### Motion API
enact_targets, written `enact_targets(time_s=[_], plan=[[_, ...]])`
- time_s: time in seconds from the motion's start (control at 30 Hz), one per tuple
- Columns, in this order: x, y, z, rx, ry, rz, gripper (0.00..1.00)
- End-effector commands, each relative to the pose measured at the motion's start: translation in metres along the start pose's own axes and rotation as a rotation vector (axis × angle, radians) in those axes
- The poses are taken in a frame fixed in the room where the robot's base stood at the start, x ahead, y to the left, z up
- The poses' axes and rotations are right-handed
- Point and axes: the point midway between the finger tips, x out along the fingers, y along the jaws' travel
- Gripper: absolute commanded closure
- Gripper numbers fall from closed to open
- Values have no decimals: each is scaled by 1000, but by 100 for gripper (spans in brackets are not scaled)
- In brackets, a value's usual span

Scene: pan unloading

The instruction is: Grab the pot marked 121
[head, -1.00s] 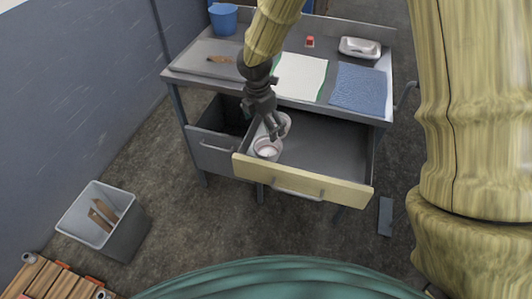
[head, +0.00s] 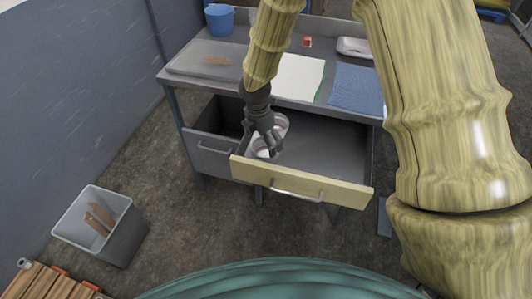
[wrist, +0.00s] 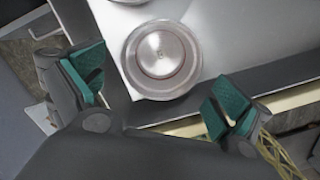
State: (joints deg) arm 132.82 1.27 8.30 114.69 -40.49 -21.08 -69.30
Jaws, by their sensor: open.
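Two pale round pots stand in the open drawer (head: 325,147). The nearer pot (head: 262,152) is partly covered by my gripper (head: 270,150) in the head view. The farther pot (head: 283,122) stands just behind it, also partly hidden. In the wrist view one pot (wrist: 160,52) shows from above, with a shiny round centre and a pale rim. It lies ahead of and between the green finger pads of my gripper (wrist: 157,92), which are spread apart and empty. I cannot read the number 121 on either pot.
The drawer's pale front panel (head: 300,184) stands close to the gripper. The worktop above holds a white sheet (head: 297,77), a blue mat (head: 356,90), a white tray (head: 356,47) and a blue bucket (head: 220,19). A grey bin (head: 128,235) stands on the floor at left. The drawer's right side is empty.

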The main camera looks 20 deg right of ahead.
Motion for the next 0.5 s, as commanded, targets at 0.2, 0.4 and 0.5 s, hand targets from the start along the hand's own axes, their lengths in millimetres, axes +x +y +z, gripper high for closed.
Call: enact_targets(time_s=[0.2,0.4,0.5], plan=[[22,-2,4,-1,-1,-3,0],[41,-2,4,-1,-1,-3,0],[45,-2,4,-1,0,-2,0]])
